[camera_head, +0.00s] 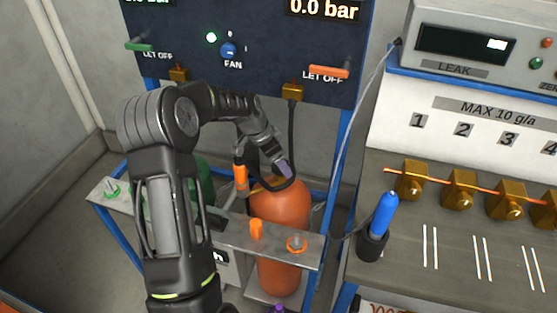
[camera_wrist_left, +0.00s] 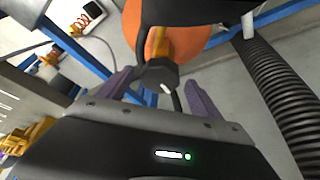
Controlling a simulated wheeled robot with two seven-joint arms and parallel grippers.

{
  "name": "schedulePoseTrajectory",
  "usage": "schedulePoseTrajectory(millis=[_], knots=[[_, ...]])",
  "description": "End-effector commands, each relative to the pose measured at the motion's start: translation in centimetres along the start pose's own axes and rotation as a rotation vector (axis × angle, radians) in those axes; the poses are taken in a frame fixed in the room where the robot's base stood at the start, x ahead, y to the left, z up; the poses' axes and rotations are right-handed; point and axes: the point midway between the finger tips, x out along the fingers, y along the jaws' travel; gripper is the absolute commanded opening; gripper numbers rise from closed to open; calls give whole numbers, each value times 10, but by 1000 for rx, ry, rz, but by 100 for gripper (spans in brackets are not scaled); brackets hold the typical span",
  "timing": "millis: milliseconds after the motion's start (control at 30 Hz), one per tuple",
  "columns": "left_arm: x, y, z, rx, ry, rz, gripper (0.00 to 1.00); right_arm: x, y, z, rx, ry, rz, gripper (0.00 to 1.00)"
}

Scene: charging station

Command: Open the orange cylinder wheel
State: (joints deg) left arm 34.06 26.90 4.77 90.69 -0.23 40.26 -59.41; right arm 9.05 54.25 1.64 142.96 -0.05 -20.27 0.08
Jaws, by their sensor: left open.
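The orange cylinder (camera_head: 280,210) stands upright behind a grey metal bracket in the head view. Its rounded orange top also shows in the left wrist view (camera_wrist_left: 185,40). My left gripper (camera_head: 277,165) is over the cylinder's top, with one purple fingertip visible. In the left wrist view its two purple fingers (camera_wrist_left: 160,95) are apart. A dark knob-like part (camera_wrist_left: 157,74) shows beyond and between them, in front of the orange top. I cannot tell whether the fingers touch it. The cylinder's own wheel is not clearly visible in the head view.
A black hose (camera_head: 291,130) runs down from the blue panel (camera_head: 265,75). A bench with brass valves (camera_head: 411,180) and a blue-tipped tool (camera_head: 383,212) stands at right.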

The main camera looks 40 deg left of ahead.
Motion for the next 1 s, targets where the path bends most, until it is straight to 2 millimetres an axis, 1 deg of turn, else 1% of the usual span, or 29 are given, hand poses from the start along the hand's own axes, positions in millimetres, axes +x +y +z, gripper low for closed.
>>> schedulePoseTrajectory(millis=[200, 900, 967, 1000], knots=[[0, 0, 0, 0, 0, -1, 75, 0, 0, 0, 0, 0, 0, 36], [0, 0, 0, 0, 0, -1, 17, 0, 0, 0, 0, 0, 0, 36], [0, 0, 0, 0, 0, -1, 12, 0, 0, 0, 0, 0, 0, 36], [0, 0, 0, 0, 0, -1, 12, 0, 0, 0, 0, 0, 0, 36]])
